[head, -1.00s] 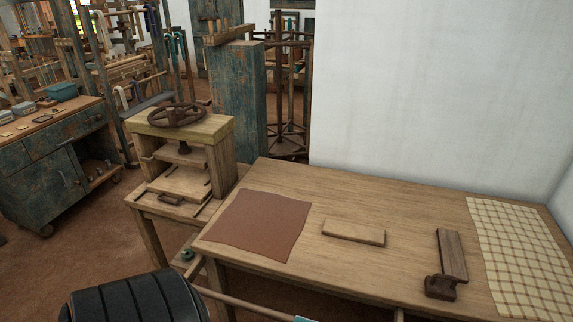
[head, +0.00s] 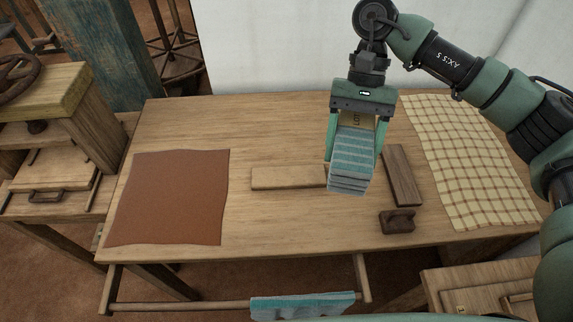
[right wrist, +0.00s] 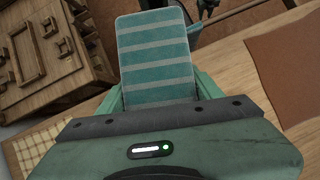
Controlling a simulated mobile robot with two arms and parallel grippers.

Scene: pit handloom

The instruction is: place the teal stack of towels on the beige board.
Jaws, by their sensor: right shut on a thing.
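The teal stack of towels (head: 353,165), striped with pale bands, is between the fingers of my right gripper (head: 355,150). In the head view the gripper hangs over the table, shut on the stack. The stack also fills the middle of the right wrist view (right wrist: 157,60). The beige board (head: 285,178) lies flat on the table, left of the stack in the head view, and its right end meets the stack's outline. I cannot tell the stack's exact height above the table. My left gripper is not in view.
A reddish-brown cloth (head: 170,198) lies on the table (head: 240,125) at the left. A dark wooden tool (head: 403,178) lies just right of the stack. A checked cloth (head: 470,165) covers the right end. A teal cloth (head: 300,306) hangs at the front rail.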

